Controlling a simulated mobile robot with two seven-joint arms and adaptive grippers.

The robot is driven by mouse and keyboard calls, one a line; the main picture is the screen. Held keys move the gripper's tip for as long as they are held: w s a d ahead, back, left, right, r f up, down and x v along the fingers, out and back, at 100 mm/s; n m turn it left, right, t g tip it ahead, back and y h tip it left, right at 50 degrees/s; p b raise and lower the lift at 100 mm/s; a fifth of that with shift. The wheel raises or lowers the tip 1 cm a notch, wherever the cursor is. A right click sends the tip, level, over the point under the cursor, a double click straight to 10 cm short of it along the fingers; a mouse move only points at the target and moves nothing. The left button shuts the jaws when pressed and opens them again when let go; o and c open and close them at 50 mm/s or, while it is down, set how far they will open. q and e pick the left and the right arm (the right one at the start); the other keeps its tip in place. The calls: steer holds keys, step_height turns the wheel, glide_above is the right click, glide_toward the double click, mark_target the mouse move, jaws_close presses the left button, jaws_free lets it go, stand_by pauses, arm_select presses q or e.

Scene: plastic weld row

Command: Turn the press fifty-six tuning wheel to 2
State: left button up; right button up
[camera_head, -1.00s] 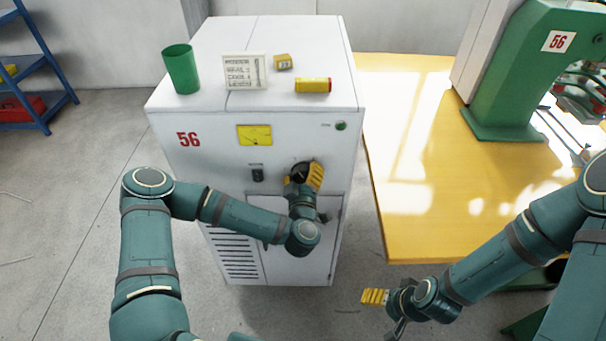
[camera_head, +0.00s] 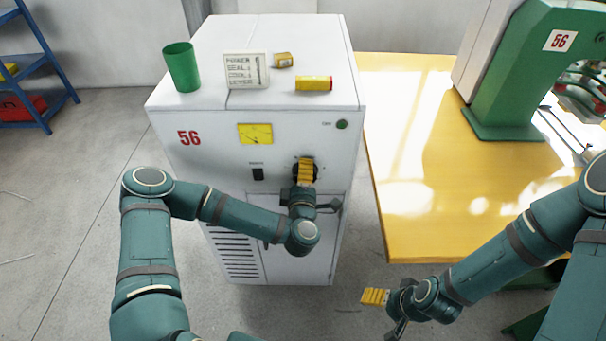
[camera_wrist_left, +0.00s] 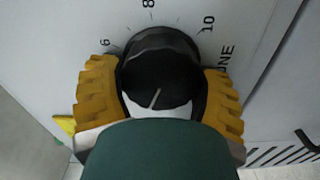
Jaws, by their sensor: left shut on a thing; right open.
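The tuning wheel (camera_wrist_left: 160,70) is a round black knob with a short pale line on its face, on the front of the white cabinet marked 56 (camera_head: 185,240). In the left wrist view the marks 6, 8 and 10 run around its upper side; the 2 does not show. My left gripper (camera_wrist_left: 160,78) is shut on the wheel, one yellow finger on each side. In the head view the left gripper (camera_head: 306,171) covers most of the wheel. I cannot tell which number the line points to. My right gripper (camera_head: 374,297) is open and empty, low before the yellow table.
A yellow meter (camera_head: 255,134), a black switch (camera_head: 258,174) and a green lamp (camera_head: 342,124) are on the cabinet front. The yellow table (camera_head: 430,190) is at right.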

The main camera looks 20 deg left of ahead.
arm_select(q)
steer(key=shift+f+n, duration=0.1)
steer(key=shift+n, duration=1)
steer(key=o, duration=1.2)
steer(key=shift+c, duration=0.2)
steer(key=v, duration=1.2)
steer(key=shift+s, duration=0.1)
